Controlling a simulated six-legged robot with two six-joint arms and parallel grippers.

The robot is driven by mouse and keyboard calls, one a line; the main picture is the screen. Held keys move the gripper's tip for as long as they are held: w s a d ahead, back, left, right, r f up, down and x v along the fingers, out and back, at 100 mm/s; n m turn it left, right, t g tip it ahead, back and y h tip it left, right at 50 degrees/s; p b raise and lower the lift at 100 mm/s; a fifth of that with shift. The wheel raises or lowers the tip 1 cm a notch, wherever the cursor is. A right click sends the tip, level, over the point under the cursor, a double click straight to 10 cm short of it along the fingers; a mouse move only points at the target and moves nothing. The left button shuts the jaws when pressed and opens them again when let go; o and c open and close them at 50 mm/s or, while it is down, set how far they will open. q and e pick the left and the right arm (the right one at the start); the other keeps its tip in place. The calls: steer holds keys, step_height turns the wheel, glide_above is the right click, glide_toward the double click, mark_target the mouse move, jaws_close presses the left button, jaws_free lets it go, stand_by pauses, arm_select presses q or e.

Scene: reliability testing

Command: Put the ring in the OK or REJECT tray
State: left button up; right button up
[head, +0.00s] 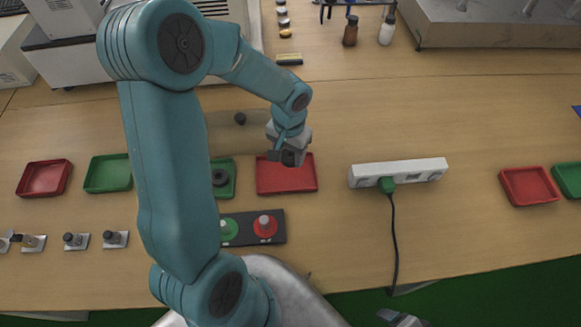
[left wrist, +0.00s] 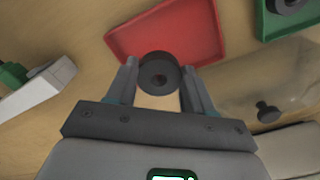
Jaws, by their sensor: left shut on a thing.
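My left gripper (head: 288,156) is shut on a dark ring (left wrist: 160,74), which sits between the two fingertips in the left wrist view. In the head view it is over the back edge of the middle red tray (head: 287,180). That tray (left wrist: 165,33) looks empty and lies just beyond the ring in the left wrist view. The middle green tray (head: 229,191), left of it, holds another dark ring (head: 219,177). It also shows at the wrist view's top right (left wrist: 267,28). A grey piece at the head view's bottom edge looks like my right gripper (head: 402,319); its jaws cannot be read.
A panel with green and red buttons (head: 252,228) lies in front of the trays. A white power strip (head: 410,172) with a green plug and black cable is to the right. A clear cover with a dark knob (head: 240,118) stands behind. More trays lie at both sides.

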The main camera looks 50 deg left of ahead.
mark_target(290, 176)
arm_select(q)
step_height(290, 176, down, 7)
steer(key=shift+w+f+b, duration=0.1)
steer(key=shift+f+b, duration=0.05)
steer(key=shift+b, duration=0.15)
steer(key=shift+f, duration=0.2)
steer(key=shift+f, duration=0.1)
steer(key=o, duration=1)
